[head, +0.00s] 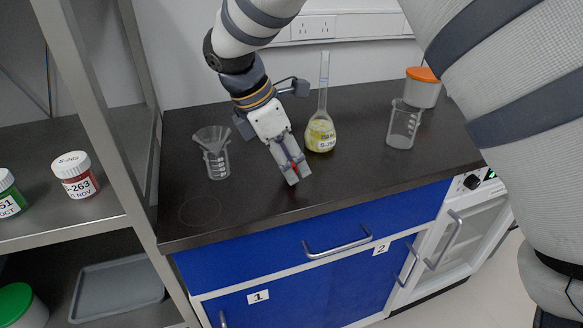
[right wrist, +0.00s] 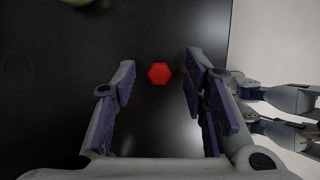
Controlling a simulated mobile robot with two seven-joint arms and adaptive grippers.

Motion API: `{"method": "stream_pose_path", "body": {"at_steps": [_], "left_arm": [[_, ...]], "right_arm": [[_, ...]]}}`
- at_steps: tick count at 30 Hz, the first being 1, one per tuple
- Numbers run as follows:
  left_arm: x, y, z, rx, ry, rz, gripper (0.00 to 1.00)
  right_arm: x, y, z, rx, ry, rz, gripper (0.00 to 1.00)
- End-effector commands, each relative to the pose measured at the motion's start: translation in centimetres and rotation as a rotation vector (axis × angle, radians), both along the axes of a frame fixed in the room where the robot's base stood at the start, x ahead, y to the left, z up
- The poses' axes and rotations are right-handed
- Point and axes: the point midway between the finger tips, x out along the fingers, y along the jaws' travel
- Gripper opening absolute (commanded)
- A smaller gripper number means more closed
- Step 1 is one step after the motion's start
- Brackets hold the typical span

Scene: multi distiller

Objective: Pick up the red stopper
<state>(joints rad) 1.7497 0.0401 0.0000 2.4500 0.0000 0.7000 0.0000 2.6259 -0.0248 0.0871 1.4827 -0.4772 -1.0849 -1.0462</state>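The red stopper (right wrist: 159,73) is a small red hexagonal piece on the dark bench top in the right wrist view. It lies between the two fingers of my right gripper (right wrist: 159,92), apart from both, toward their tips. In the head view my right gripper (head: 293,172) points down at the bench near its front edge. Its fingers are open and hold nothing. Only a trace of red shows by the fingers there. Grey jointed parts at the right edge of the right wrist view may be my left gripper; its opening cannot be told.
A beaker with a funnel (head: 214,160) stands left of the gripper. A long-necked flask (head: 321,132) with yellow liquid is close behind it. An empty beaker (head: 404,125) and an orange-lidded jar (head: 423,88) stand to the right. A metal shelf post (head: 135,190) rises at the left.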

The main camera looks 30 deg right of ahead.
Motion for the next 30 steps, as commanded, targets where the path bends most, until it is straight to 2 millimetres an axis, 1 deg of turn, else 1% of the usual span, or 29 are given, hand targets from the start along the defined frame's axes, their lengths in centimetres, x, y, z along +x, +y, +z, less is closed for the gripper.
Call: {"method": "stream_pose_path", "body": {"at_steps": [1,3,9,10,12,14,15,16,26,29,30], "left_arm": [[0.0,0.0,0.0,0.000,-0.001,0.000,0.31],[0.1,0.0,0.0,0.000,-0.002,0.000,0.31],[0.0,0.0,0.0,0.000,-0.002,0.000,0.31],[0.0,0.0,0.0,0.000,-0.002,0.000,0.31],[0.0,0.0,0.0,0.000,-0.002,0.000,0.31],[0.0,0.0,0.0,0.000,-0.002,0.000,0.31],[0.0,0.0,0.0,0.000,-0.002,0.000,0.31],[0.0,0.0,0.0,0.000,-0.002,0.000,0.31],[0.0,0.0,0.0,0.000,-0.002,0.000,0.31],[0.1,0.0,0.1,0.000,-0.003,0.000,0.31],[0.1,0.0,0.1,0.000,-0.004,0.000,0.31]], "right_arm": [[-0.1,-0.3,-0.6,0.000,0.001,-0.003,0.40],[-0.1,-0.6,-1.2,0.000,-0.001,-0.003,0.40],[-0.1,-0.7,-1.3,0.000,-0.002,-0.002,0.40],[-0.1,-0.6,-1.3,0.000,-0.002,-0.002,0.38],[-0.1,-0.6,-1.3,0.000,-0.002,-0.002,0.25],[-0.1,-0.6,-1.3,0.000,-0.002,-0.002,0.16],[-0.1,-0.6,-1.3,0.000,-0.002,-0.002,0.09],[-0.1,-0.6,-1.3,-0.001,-0.003,-0.002,0.07],[-0.1,-0.6,-1.2,-0.001,-0.003,-0.002,0.07],[-0.1,-0.6,-0.7,0.000,-0.005,-0.002,0.07],[0.0,-0.6,-0.2,0.000,-0.006,-0.002,0.07]]}}
